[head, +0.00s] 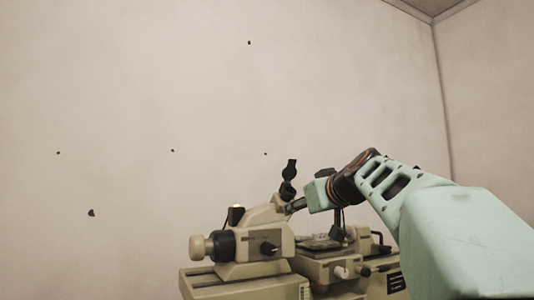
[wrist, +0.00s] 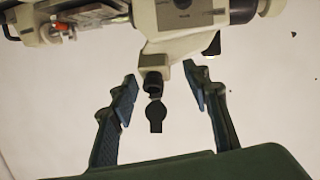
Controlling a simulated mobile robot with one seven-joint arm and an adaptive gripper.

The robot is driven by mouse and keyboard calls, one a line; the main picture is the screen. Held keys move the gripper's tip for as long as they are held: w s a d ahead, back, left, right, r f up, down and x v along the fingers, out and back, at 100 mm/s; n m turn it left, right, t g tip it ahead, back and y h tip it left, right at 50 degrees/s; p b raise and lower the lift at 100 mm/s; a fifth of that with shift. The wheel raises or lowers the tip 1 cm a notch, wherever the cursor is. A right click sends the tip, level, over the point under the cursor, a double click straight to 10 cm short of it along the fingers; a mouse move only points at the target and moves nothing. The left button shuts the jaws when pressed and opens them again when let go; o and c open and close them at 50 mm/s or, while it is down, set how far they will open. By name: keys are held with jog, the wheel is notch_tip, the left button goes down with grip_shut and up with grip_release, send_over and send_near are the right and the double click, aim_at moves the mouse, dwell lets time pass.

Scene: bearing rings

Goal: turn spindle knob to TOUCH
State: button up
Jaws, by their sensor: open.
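A cream bench machine (head: 265,225) stands low in the head view and carries several knobs. A large cream and black knob (head: 208,247) is at its left end and a smaller black knob (head: 268,248) is on its front. I cannot tell which is the spindle knob, and no TOUCH mark is readable. A black piece with a rounded flat end (head: 290,172) rises from the machine's top. My gripper (wrist: 160,73) is open and empty. In the wrist view, the black piece (wrist: 156,117) shows between its two fingers, with no visible contact.
My arm reaches in from the right over the machine's right part. Another small dark knob (head: 366,271) is low on the right side. The wall behind is bare, with a few dark marks.

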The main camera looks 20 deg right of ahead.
jog(key=s+d+r+m+t+h, duration=0.1)
jog(key=s+d+r, duration=0.1)
jog(key=r, duration=0.4)
jog(key=s+d+r+m+t+h+p, duration=0.1)
jog(key=s+d+r+m+h, duration=0.1)
jog(key=d+r, duration=0.2)
notch_tip(320, 180, up, 3)
jog(key=shift+m+t, duration=0.3)
jog(key=shift+t, duration=0.1)
jog(key=shift+w+d, duration=0.1)
